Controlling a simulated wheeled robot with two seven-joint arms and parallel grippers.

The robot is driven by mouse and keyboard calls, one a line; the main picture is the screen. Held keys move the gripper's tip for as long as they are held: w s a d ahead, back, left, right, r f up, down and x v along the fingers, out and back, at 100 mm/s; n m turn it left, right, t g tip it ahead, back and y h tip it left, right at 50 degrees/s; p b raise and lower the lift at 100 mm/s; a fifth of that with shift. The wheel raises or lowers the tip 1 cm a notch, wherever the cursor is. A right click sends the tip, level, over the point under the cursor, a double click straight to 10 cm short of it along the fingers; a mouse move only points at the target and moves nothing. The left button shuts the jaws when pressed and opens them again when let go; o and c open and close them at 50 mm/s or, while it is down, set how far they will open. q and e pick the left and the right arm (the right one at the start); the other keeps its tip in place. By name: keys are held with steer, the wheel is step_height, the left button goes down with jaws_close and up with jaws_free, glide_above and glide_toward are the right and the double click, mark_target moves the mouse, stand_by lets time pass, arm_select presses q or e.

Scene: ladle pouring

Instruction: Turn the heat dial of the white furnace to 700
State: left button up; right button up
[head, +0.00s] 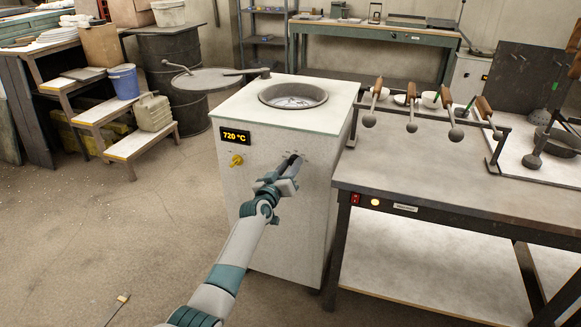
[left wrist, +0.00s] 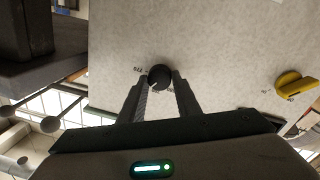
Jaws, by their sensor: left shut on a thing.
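The white furnace (head: 270,215) stands in the middle of the head view, its round opening on top. Its display (head: 233,136) reads 720 °C. My left gripper (head: 292,164) reaches the furnace's front face. In the left wrist view, the black heat dial (left wrist: 160,77) sits between the fingertips of my left gripper (left wrist: 160,84), which is shut on it. Small printed marks show beside the dial. In the head view the gripper largely hides the dial. My right gripper is in neither view.
A yellow knob (head: 236,160) is on the furnace front, left of my gripper. To the right stands a metal table (head: 430,170) with a rack of ladles (head: 411,118). Steps with a blue bucket (head: 124,82) stand at the left. The floor in front is mostly clear.

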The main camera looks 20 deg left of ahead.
arm_select(q)
steer(key=shift+f+n+b, duration=0.15)
steer(key=shift+n+b, duration=0.25)
steer(key=shift+n, duration=3)
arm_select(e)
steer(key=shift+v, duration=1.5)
arm_select(q)
steer(key=o, duration=1.1)
steer(key=shift+c, duration=0.2)
steer(key=shift+s, duration=0.15)
